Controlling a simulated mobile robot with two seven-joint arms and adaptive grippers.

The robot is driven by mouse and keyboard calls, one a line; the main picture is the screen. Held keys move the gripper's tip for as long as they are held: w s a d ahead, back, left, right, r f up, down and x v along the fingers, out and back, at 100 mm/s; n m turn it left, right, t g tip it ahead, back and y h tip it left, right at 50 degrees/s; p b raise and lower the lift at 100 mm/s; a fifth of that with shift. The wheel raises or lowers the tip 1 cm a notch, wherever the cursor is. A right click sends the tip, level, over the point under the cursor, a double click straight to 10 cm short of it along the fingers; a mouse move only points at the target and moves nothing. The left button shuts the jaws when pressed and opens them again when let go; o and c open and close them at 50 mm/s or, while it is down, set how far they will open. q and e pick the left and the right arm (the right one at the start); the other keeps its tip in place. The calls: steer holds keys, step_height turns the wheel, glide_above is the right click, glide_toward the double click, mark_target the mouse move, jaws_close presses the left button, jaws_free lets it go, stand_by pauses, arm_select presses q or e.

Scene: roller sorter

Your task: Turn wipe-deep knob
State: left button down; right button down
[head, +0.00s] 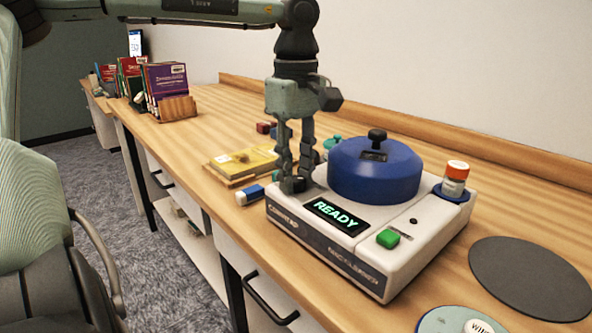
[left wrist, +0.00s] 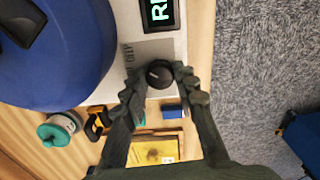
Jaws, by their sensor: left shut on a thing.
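The white disc machine (head: 371,258) stands on the wooden bench with a lit READY display (head: 335,215) and a green button (head: 388,238). A small black knob (left wrist: 159,73) sits on its top near the display, beside the blue round lid (head: 375,168). My left gripper (head: 293,183) points down at this knob, with its fingers on both sides, shut on it. The left wrist view also shows the two fingertips (left wrist: 157,76) around the knob. In the head view the fingers mostly hide the knob. My right gripper is not in view.
A bottle with an orange cap (head: 456,178) stands on the machine's right corner. A yellow packet (head: 242,162) and a blue-and-white block (head: 249,195) lie to its left. A grey round mat (head: 531,277) lies to its right. Books (head: 165,85) stand farther back.

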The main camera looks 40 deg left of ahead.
mark_target(296, 178)
arm_select(q)
steer(key=shift+m, duration=0.7)
steer(key=c, duration=1.2)
jaws_free()
step_height(296, 178, up, 12)
steer(key=shift+r, duration=0.1)
